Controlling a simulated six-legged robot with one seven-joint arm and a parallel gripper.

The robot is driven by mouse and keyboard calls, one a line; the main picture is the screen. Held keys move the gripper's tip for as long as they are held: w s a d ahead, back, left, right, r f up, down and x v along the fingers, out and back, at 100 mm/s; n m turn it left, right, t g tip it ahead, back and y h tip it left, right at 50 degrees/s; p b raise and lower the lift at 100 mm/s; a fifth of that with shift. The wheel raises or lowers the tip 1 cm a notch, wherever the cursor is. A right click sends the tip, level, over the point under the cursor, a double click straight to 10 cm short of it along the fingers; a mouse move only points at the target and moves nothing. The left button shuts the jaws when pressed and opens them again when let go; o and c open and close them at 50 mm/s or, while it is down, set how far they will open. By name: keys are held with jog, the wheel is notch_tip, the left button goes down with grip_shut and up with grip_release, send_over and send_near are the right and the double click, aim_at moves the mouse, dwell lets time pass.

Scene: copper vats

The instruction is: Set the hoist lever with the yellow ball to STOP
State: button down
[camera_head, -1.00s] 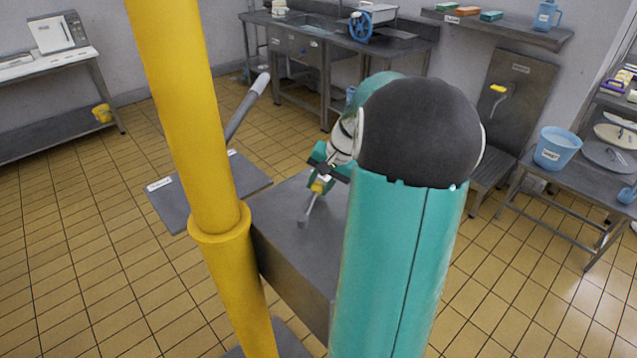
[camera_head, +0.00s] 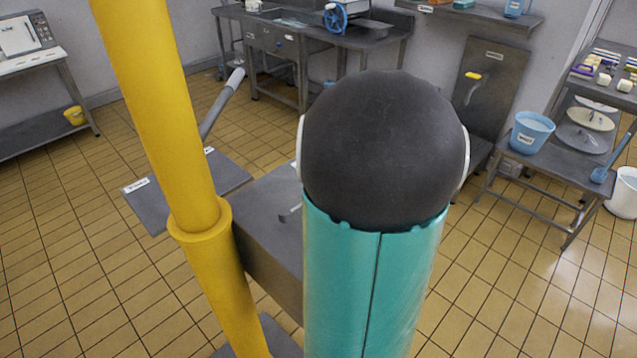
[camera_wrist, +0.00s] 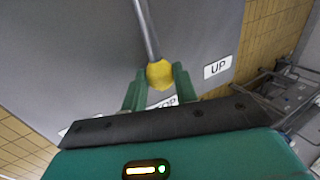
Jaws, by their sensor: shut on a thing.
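In the wrist view, the hoist lever is a grey rod (camera_wrist: 147,30) ending in a yellow ball (camera_wrist: 160,74). The ball sits between the two green fingers of my gripper (camera_wrist: 159,88), which is shut on it. The STOP label (camera_wrist: 166,102) lies just beyond the ball, in line with the rod, and partly covered by my gripper. The UP label (camera_wrist: 218,67) is to the right. Another label at the left is mostly hidden. In the head view, the lever's grey box (camera_head: 265,215) shows, but my arm hides the ball and my gripper.
A yellow post (camera_head: 170,130) stands close in front at left. A grey floor plate (camera_head: 155,205) with a long grey lever (camera_head: 222,105) lies behind it. A bench with a blue bucket (camera_head: 527,132) is at right. Tiled floor is open at lower left and lower right.

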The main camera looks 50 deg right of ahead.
jog(key=shift+s, duration=0.1)
dwell(0.3)
jog(key=c, duration=1.1)
grip_release()
jog(key=v, duration=1.3)
jog(key=shift+r, duration=0.4)
jog(key=shift+s, duration=0.1)
